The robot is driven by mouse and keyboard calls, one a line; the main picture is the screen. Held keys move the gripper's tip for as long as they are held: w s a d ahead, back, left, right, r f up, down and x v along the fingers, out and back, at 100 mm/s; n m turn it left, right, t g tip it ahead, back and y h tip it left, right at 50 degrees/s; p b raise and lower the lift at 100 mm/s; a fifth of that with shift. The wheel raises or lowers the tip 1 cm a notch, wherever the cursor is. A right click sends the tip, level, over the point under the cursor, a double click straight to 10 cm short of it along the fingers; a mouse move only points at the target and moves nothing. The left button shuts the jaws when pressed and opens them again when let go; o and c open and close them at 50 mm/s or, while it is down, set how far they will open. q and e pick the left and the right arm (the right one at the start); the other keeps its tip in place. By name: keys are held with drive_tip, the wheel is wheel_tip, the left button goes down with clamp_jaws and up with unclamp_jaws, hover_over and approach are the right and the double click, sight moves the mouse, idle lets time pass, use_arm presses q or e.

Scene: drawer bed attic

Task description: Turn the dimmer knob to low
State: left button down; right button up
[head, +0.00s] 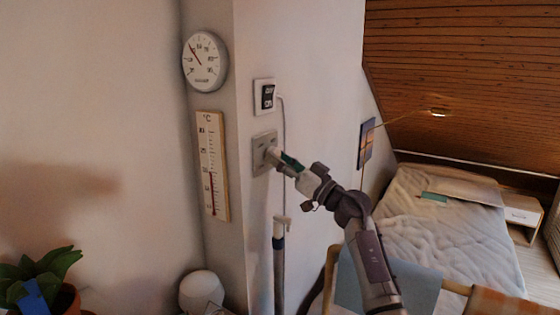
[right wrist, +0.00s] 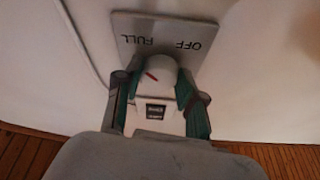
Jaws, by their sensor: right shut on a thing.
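In the right wrist view, the plate (right wrist: 165,22) appears upside down, with FULL left of OFF. The pale knob (right wrist: 158,66) sits between the green-padded fingers of the gripper (right wrist: 155,85). A short red mark on the knob slants toward the upper left, on the FULL side. My left gripper is not in view.
A round gauge (head: 204,61) and a thermometer (head: 213,165) hang on the pillar's left face. A potted plant (head: 40,280) stands at lower left. A bed (head: 440,235) is at right.

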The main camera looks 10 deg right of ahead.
drive_tip(key=shift+c, duration=0.6)
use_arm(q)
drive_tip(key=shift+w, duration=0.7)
use_arm(e)
drive_tip(key=shift+n, duration=0.3)
